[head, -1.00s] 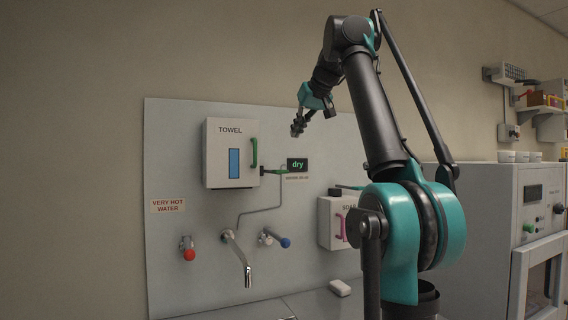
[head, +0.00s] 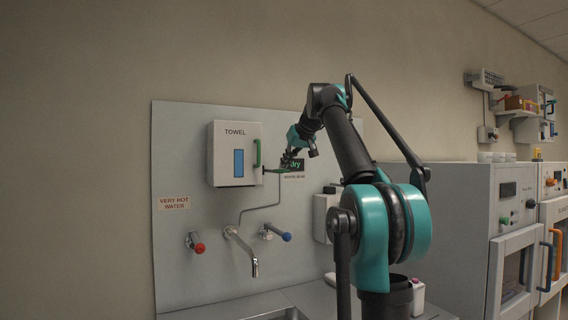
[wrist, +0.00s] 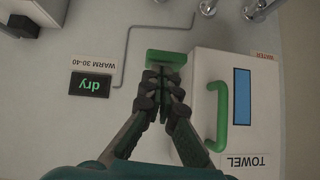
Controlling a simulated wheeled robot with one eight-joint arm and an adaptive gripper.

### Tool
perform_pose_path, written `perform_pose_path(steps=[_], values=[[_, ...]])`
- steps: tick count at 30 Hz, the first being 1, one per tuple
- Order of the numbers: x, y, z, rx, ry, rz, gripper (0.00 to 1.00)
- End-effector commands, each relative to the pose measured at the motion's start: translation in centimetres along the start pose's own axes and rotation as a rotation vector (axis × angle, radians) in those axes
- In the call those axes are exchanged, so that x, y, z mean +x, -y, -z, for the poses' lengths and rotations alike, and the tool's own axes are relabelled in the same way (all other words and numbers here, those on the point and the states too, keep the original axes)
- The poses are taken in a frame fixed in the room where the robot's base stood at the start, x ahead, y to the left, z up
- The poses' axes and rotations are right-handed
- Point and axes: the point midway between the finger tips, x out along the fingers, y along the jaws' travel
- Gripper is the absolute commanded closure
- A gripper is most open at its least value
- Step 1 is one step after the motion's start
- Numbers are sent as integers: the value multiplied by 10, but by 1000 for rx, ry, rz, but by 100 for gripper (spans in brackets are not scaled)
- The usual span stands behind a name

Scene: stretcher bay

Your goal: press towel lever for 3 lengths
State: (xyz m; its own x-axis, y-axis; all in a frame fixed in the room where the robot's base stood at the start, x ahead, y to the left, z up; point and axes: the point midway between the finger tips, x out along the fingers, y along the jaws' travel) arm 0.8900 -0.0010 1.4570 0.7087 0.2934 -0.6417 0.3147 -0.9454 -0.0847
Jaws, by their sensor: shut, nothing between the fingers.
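The white towel dispenser (head: 234,154) hangs on the grey wall panel, with a blue window and a green upright handle (head: 258,153). Its green lever (head: 277,170) sticks out low on its right side. In the wrist view the lever (wrist: 168,58) is a green bar just beyond my fingertips. My gripper (head: 288,160) is shut and empty, close to the lever and slightly above it in the head view. In the wrist view my gripper (wrist: 163,80) overlaps the lever's near edge. I cannot tell whether they touch. The display (wrist: 91,85) reads "dry".
Below are a red-knob tap (head: 198,247), a spout (head: 243,250) and a blue-knob tap (head: 277,234). A "VERY HOT WATER" sign (head: 174,202) is at left. A soap box (head: 323,217) is partly hidden behind my arm. Grey cabinets (head: 465,225) stand at right.

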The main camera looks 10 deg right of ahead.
Motion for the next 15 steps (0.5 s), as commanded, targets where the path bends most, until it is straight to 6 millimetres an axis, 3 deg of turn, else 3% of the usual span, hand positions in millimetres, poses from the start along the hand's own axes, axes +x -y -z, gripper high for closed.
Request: perform_pose_path(steps=[15], values=[[4,0,-7,-3,-46,4,100]])
